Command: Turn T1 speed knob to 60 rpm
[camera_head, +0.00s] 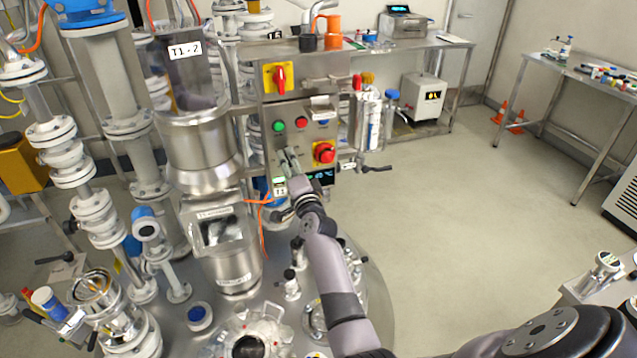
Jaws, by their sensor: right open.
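The grey control panel (302,112) stands behind the reactor top. Low on it are a small lit green display (279,180) above a label reading T1 (280,191), and a dark display (321,177) to their right. My right gripper (289,161) is open at the lower left part of the panel, with its fingers pointing at the panel face. I cannot make out the T1 speed knob; the gripper covers that part of the panel. Contact with the panel cannot be told. My left gripper is not in view.
The panel also carries a red switch on yellow (280,78), a green button (279,126), a red button (301,122) and a red emergency stop (324,152). The T1-2 vessel (196,135) stands close on the left, with an orange cable near the wrist. Open floor (450,200) lies right.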

